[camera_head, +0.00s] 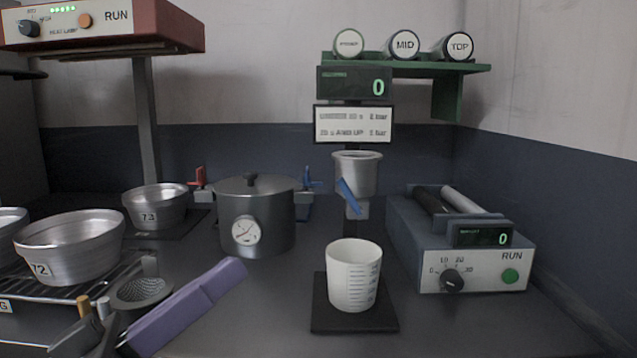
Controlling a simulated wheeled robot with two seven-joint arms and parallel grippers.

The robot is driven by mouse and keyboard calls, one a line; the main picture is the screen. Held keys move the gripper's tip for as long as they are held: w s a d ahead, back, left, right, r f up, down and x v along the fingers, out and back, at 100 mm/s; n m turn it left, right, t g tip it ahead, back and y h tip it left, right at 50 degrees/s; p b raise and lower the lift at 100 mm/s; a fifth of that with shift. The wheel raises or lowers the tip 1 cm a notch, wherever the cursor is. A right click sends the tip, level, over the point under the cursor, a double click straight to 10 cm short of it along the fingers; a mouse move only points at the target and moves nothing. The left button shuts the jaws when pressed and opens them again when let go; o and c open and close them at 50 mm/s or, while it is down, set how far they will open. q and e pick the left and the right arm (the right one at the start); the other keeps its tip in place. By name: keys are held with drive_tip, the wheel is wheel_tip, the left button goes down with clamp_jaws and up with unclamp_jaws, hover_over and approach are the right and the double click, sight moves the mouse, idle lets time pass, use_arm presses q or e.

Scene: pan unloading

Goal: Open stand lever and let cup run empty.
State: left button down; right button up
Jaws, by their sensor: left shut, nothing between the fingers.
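The stand holds a metal cup (357,174) with a blue lever (348,197) slanting down across its lower front. A white measuring beaker (354,274) with a scale stands upright on a black pad (354,323), below and in front of the cup. I cannot see into the metal cup, and no stream shows beneath it. The green display (354,84) above the stand reads 0. My left gripper (236,270), purple, reaches in from the lower left and is shut and empty, apart from lever and beaker. My right gripper is not in view.
A lidded pot with a gauge (250,215) stands left of the stand. Metal bowls (72,246) and a mesh strainer (142,292) are at the left. A grey RUN device (470,270) stands at right. The counter between gripper and pad is clear.

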use_arm(q)
drive_tip(key=p, duration=0.9)
approach(341, 188)
drive_tip(key=x, duration=0.5)
drive_tip(key=shift+w+r, duration=0.1)
drive_tip(key=shift+r, duration=0.1)
drive_tip(key=shift+w+d, duration=0.35)
drive_tip(key=shift+d, duration=0.2)
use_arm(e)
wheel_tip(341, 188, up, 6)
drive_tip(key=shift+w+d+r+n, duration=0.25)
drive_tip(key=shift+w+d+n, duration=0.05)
use_arm(q)
drive_tip(key=shift+r, duration=0.15)
